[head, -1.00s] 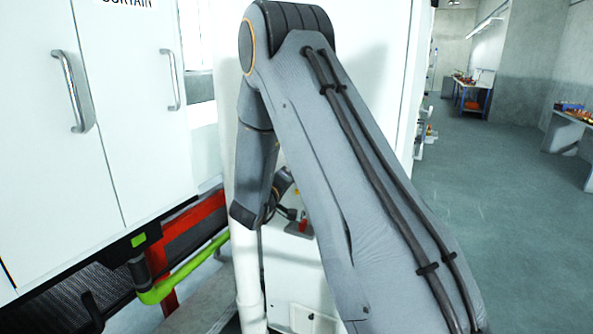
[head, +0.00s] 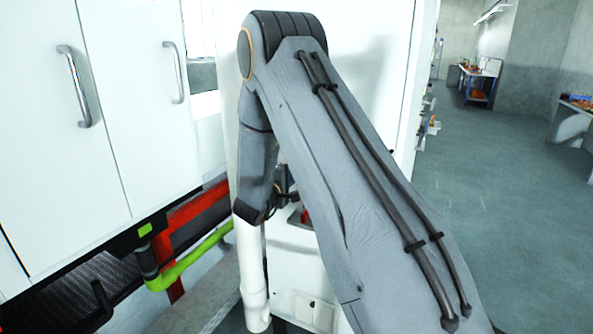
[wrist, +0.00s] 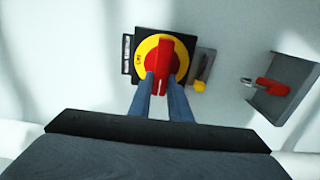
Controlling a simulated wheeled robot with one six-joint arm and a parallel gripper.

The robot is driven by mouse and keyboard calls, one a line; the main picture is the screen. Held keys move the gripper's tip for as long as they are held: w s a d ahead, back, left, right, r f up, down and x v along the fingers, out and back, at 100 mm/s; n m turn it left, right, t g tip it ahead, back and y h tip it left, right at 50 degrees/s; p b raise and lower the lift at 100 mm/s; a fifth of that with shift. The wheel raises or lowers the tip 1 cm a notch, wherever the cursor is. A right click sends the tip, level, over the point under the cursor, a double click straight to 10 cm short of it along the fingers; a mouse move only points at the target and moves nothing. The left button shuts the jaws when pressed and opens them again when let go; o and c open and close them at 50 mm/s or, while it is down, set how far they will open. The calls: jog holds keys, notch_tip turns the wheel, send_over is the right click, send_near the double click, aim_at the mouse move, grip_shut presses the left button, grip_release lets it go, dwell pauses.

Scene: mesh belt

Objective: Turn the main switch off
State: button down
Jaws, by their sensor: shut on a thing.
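The main switch (wrist: 163,64) has a red handle on a yellow disc over a black square plate, in the upper middle of the wrist view. Its handle points vertically in that view. My gripper (wrist: 162,82) has its two grey-blue fingers on either side of the handle's lower part and is shut on it. The handle hides the disc's lower part only in places. In the head view my arm covers the switch and my fingertips, so neither can be made out there.
A white vertical pipe (head: 251,270) and a green rail (head: 190,262) stand left of my arm. Open floor (head: 500,230) lies right.

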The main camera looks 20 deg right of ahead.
dwell(0.3)
jog(key=c, duration=1.6)
grip_release()
jog(key=shift+c, duration=0.2)
jog(key=shift+s+a, duration=0.1)
jog(key=b+v, duration=0.2)
jog(key=v, duration=0.5)
jog(key=shift+s+a+b, duration=0.2)
jog(key=shift+s+b, duration=0.05)
jog(key=shift+b, duration=0.15)
jog(key=shift+w, duration=0.1)
